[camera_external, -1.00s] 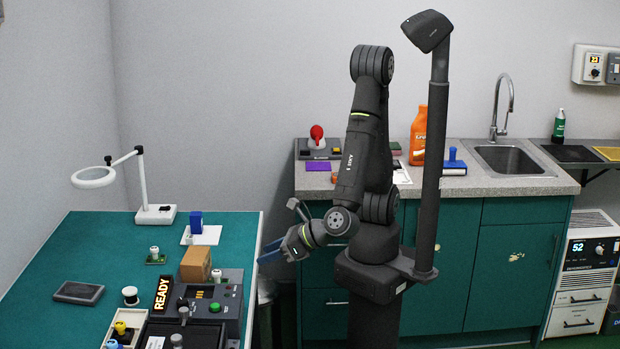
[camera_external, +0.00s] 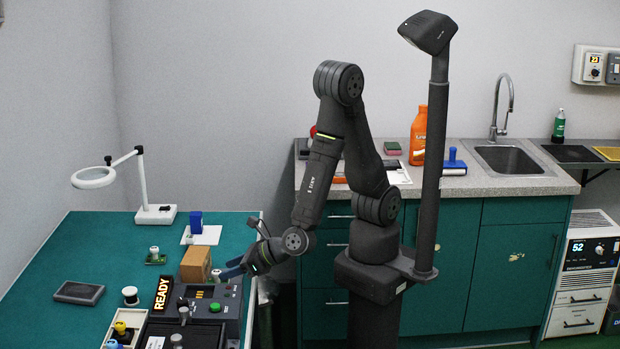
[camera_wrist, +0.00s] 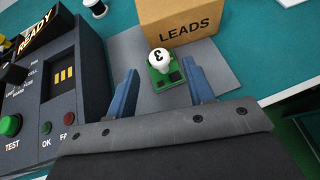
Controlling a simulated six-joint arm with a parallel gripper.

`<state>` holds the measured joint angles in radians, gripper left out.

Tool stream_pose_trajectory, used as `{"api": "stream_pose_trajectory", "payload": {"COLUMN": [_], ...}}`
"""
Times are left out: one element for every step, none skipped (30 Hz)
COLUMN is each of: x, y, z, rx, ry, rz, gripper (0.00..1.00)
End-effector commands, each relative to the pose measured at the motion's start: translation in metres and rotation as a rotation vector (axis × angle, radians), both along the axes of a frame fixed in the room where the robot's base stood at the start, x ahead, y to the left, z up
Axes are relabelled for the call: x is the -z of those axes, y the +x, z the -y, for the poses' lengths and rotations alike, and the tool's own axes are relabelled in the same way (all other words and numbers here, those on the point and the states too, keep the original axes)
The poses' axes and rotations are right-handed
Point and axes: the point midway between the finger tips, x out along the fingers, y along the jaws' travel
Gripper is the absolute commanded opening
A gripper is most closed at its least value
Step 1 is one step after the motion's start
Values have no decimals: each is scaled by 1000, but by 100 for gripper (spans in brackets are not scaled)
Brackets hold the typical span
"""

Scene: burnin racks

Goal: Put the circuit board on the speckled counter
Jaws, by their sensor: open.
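A small green circuit board (camera_wrist: 163,82) with a white knob marked 3 (camera_wrist: 160,59) lies on a grey surface in front of the LEADS box in the wrist view. My gripper (camera_wrist: 160,70) is open, its blue fingers pointing toward the board, one to each side in the picture, with no visible grip on it. In the external view my gripper (camera_external: 231,268) is low over the right edge of the teal bench, beside the white knob (camera_external: 216,274); the board under it is mostly hidden there. The speckled counter (camera_external: 480,184) is behind my arm on the right.
A cardboard box (camera_external: 195,264) and a tester with a READY sign (camera_external: 163,293) crowd the board. Another green board (camera_external: 155,260) with a white knob is farther left. The counter holds an orange bottle (camera_external: 418,136), a blue-handled item (camera_external: 453,162) and the sink (camera_external: 508,158).

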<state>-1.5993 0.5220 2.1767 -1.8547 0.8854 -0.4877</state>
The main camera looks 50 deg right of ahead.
Motion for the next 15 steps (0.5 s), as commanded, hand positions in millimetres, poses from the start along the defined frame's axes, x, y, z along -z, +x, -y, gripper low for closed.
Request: {"api": "stream_pose_trajectory", "payload": {"x": [2, 3, 5, 7, 9, 12, 14, 16, 18, 20, 21, 22, 22, 23, 23], "y": [3, 5, 9, 12, 16, 21, 24, 27, 31, 33, 35, 37, 37, 38, 38], "z": [-2, -3, -5, -7, -9, -13, -15, -17, -20, -21, -23, -25, -25, -26, -26], "rx": [2, 3, 3, 3, 5, 4, 5, 5, 3, 4, 4, 2, 1, 1, 1], "ry": [-1, -2, -2, -2, -2, -2, -2, -2, -3, -2, -2, -1, -1, -1, -1], "rz": [0, 0, -1, -1, -1, -1, 0, 0, 1, 0, 0, 0, -1, -1, -1], "gripper": [48, 48, 48, 48, 48, 48, 48, 48, 48, 48, 48, 48, 48, 48, 48]}}
